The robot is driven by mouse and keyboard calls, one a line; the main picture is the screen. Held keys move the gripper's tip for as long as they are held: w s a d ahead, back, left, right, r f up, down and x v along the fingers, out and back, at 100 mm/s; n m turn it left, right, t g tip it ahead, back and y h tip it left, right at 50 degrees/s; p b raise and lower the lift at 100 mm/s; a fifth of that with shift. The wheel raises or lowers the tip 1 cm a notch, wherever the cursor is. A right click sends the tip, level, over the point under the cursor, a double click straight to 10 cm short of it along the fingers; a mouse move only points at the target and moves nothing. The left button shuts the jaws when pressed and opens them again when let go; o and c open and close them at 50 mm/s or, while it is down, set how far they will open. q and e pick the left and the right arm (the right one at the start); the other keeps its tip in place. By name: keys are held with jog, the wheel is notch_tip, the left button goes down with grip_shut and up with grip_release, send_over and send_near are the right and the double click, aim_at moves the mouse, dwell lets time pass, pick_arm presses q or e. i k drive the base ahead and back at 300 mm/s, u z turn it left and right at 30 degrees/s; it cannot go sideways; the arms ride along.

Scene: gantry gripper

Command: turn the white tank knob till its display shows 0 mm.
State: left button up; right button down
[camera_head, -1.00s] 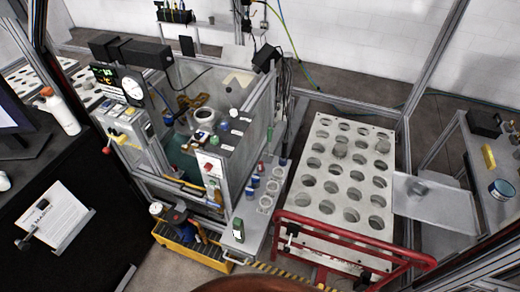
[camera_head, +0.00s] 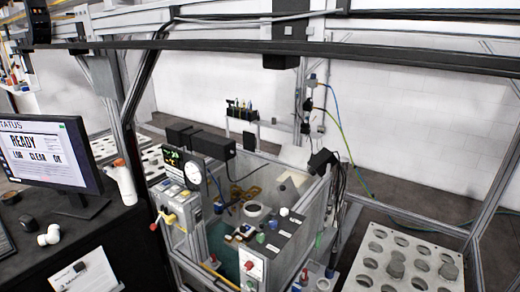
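A small white knob (camera_head: 284,211) sits at the far end of a dark panel (camera_head: 287,229) on the tank's right rim. A blue knob (camera_head: 273,225) and a green knob (camera_head: 260,238) are beside it in a row. A small black display (camera_head: 172,159) with green and yellow characters stands at the tank's left; its reading is too small to make out. A round white dial gauge (camera_head: 193,173) is next to it. The open-topped tank (camera_head: 312,205) holds a white ring (camera_head: 253,209) and brown parts. Neither of my grippers shows.
A monitor (camera_head: 48,152) reading READY stands on a black desk at left, near a white spray bottle (camera_head: 121,182). Metal gantry beams cross the top. A perforated rack (camera_head: 378,231) stands at lower right. Dark boxes (camera_head: 200,142) sit behind the display.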

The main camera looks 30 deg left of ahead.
aim_at(284, 212)
jog(key=k, duration=1.3)
jog(key=u, duration=0.65)
jog(key=i, duration=0.55)
jog(key=u, duration=0.75)
jog(key=i, duration=0.8)
jog(key=z, duration=0.05)
